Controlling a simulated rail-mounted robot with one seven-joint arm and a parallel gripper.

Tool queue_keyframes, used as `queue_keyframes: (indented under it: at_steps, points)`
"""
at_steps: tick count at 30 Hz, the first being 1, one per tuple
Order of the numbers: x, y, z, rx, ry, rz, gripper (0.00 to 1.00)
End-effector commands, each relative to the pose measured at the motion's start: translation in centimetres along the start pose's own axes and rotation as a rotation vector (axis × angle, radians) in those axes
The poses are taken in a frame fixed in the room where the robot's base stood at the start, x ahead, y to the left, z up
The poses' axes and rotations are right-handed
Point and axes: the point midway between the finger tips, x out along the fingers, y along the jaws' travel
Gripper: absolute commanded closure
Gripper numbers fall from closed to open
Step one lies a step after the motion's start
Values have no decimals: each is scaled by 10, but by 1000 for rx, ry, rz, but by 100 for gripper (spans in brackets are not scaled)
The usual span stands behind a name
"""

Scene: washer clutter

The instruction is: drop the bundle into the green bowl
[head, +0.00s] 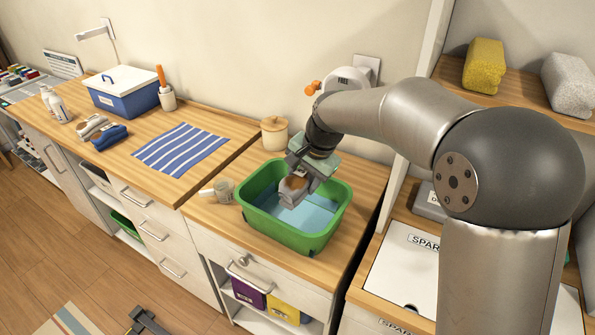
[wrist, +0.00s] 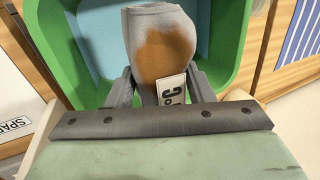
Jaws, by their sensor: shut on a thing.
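The green bowl (head: 337,226) is a rectangular tub on the wooden counter, with a light blue inside. Its green wall also fills much of the wrist view (wrist: 228,50). My gripper (head: 296,186) is over the bowl, pointing down. It is shut on the bundle (head: 293,190), a grey cloth roll with a brown stain. In the wrist view the bundle (wrist: 160,40) sits between the two fingers, with a white tag bearing dark characters. The bundle appears to be above the bowl's floor, within its outline; the exact height is unclear.
Further left are a striped cloth (head: 181,149), other rolled bundles (head: 108,135) and a blue box (head: 124,92). A shelf upright (head: 396,190) rises at the right.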

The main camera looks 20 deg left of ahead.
Motion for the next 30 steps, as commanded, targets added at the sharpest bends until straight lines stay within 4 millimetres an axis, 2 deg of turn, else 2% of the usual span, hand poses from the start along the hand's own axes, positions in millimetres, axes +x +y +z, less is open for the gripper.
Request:
queue_keyframes:
  at_steps: [1,6,16,17,18,19,30]
  points:
    - [11,4,0,0,-1,0,77]
    - [26,8,0,0,0,0,77]
    - [27,9,0,0,1,-1,77]
    - [27,9,0,0,1,-1,44]
    - [27,9,0,0,1,-1,33]
    - [27,9,0,0,0,-1,27]
    - [22,9,0,0,1,-1,27]
